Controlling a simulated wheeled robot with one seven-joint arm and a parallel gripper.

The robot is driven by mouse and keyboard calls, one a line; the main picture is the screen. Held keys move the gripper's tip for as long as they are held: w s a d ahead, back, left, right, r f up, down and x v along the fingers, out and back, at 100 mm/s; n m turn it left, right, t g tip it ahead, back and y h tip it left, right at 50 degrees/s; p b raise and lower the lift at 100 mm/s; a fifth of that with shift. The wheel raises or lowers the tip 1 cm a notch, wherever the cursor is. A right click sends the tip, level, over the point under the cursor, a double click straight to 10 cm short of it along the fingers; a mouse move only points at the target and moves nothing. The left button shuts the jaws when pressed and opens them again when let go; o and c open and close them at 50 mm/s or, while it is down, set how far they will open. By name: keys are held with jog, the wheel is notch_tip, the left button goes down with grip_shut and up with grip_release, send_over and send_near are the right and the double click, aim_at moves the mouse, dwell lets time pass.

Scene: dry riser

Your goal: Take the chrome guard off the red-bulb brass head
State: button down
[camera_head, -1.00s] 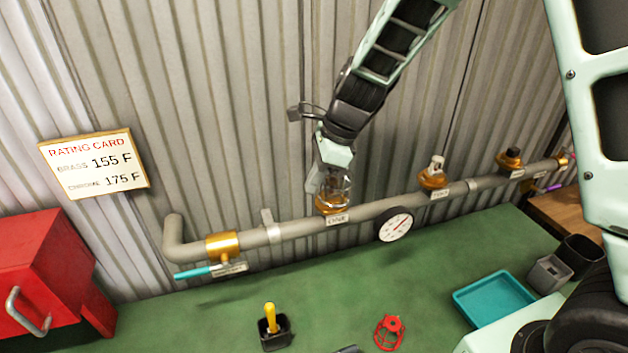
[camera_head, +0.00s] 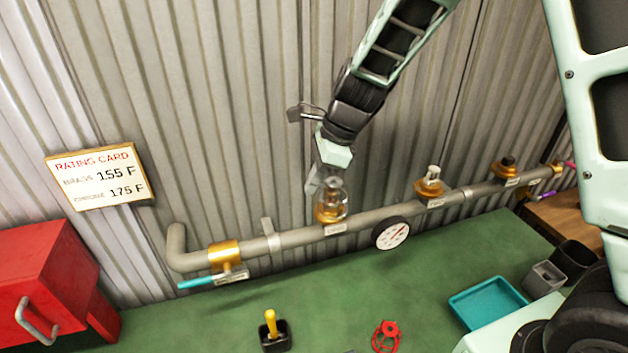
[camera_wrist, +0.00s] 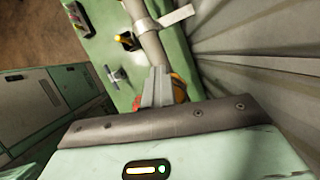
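A brass head (camera_head: 327,213) labelled ONE stands on the grey pipe. A clear, shiny cage-like shape, seemingly the chrome guard (camera_head: 331,192), shows around its top. My gripper (camera_head: 316,187) reaches down from above to the guard's upper left side. In the wrist view my gripper's two grey fingers (camera_wrist: 158,88) are close together, with orange and red parts partly hidden behind them. I cannot tell whether they hold the guard. The bulb's colour in this head is not clear.
A gauge (camera_head: 391,233) hangs on the pipe (camera_head: 375,216). A teal-handled valve (camera_head: 208,281) is at left. The green bench holds a yellow-handled tool in a black holder (camera_head: 273,333), a red guard-like piece (camera_head: 386,336), a teal tray (camera_head: 488,304) and bins. A rating card (camera_head: 100,176) is on the wall.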

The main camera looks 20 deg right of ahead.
jog(key=shift+r+p, duration=2.35)
jog(key=shift+r, duration=0.15)
jog(key=c, duration=2.2)
grip_release()
jog(key=c, duration=1.7)
grip_release()
jog(key=shift+r, duration=0.1)
